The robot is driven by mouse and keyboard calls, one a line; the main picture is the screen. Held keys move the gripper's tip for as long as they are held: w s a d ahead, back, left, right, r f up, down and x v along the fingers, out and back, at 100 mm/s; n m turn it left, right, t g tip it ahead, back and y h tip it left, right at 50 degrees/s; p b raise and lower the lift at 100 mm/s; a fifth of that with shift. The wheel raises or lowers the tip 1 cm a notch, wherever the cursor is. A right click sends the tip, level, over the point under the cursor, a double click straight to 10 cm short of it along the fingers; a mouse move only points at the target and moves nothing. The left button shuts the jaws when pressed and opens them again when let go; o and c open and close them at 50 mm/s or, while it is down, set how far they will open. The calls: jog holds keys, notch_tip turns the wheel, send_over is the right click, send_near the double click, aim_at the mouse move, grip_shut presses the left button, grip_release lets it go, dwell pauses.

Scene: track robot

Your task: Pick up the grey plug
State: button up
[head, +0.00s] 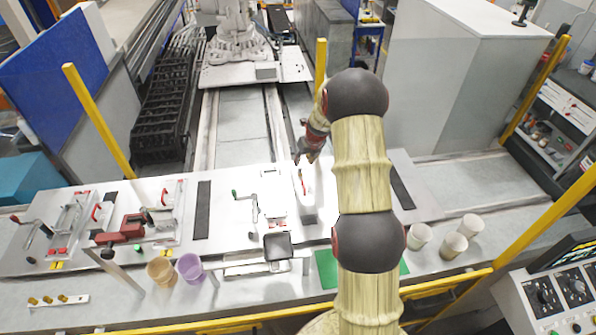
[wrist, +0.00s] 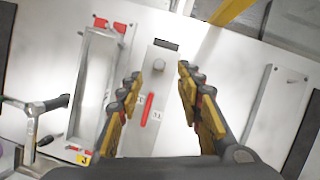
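A small grey round piece (wrist: 159,66), which looks like the grey plug, sits near the far end of a narrow grey box in the wrist view. My gripper (wrist: 160,76) is open. Its two yellow-and-black fingers are apart, one to each side of the piece in the picture, with nothing between them. I cannot tell how high the fingertips are above it. In the head view my gripper (head: 308,156) is over the far part of the white work plate, and the plug cannot be made out there.
The grey box (head: 307,213) has a red lever (wrist: 149,112). A crank handle (head: 254,210) and a framed slot (wrist: 95,85) are to its left. Several cups (head: 454,246) stand front right. Two buckets (head: 190,268) stand front left. A yellow post (head: 320,66) rises behind.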

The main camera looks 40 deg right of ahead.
aim_at(300, 168)
jog(key=shift+p+x, duration=0.75)
jog(key=shift+x, duration=3.05)
jog(key=shift+s+a, duration=0.1)
jog(key=shift+s, duration=0.15)
jog(key=shift+c, duration=1.2)
grip_shut()
